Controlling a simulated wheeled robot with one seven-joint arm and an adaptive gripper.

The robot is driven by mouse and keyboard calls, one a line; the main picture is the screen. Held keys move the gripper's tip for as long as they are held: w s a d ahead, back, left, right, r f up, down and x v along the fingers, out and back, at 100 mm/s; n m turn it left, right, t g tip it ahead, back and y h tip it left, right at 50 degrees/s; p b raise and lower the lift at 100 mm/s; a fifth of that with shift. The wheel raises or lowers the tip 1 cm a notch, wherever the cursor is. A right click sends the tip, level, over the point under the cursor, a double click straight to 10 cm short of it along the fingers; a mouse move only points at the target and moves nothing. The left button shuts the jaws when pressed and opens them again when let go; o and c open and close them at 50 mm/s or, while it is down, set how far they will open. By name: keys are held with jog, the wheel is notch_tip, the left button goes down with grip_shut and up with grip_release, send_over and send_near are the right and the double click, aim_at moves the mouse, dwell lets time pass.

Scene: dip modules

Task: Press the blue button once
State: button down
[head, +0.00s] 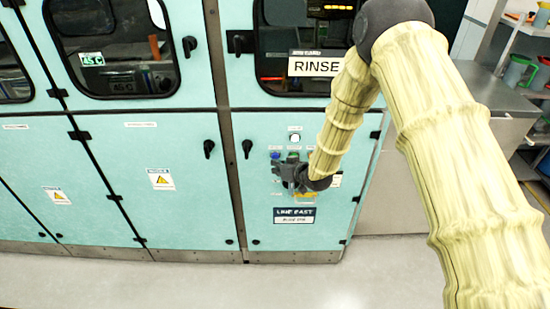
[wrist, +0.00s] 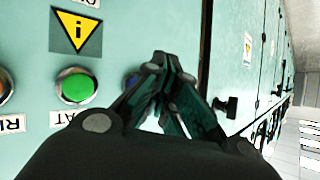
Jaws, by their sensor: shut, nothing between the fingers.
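The blue button (head: 275,155) is on the teal panel of the rinse cabinet, left of a green button (head: 293,154). My gripper (head: 277,166) is at this panel, just below the blue button in the head view. In the wrist view, my gripper (wrist: 160,58) has its fingertips together with nothing between them. A sliver of the blue button (wrist: 130,80) shows beside the left finger, which hides most of it. I cannot tell whether the fingertips touch the button or the panel. The green button (wrist: 75,87) is in clear view to its left.
A red-orange button (wrist: 4,88) is at the left edge of the wrist view. A yellow warning label (wrist: 76,29) is above the green button. Black door handles (head: 247,148) stick out left of the panel. The floor (head: 200,285) in front is clear.

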jog(key=s, duration=0.5)
dwell(0.7)
dwell(0.6)
jog(key=s+d+f+m+g+h, duration=0.2)
jog(key=s+d+f, duration=0.5)
jog(key=s, duration=0.4)
jog(key=s+d+f+m+g+h, duration=0.15)
jog(key=s+d+f, duration=0.35)
jog(key=s+f, duration=0.5)
jog(key=s+d+f+m+g+h, duration=0.1)
jog(key=s+d, duration=0.4)
jog(key=s, duration=0.9)
jog(key=s+d+f+g+h, duration=0.1)
jog(key=s+d+g+h, duration=0.2)
jog(key=s, duration=1.1)
jog(key=shift+s+d+m+g, duration=0.25)
jog(key=shift+d+m+g, duration=0.1)
jog(key=shift+d+g, duration=0.7)
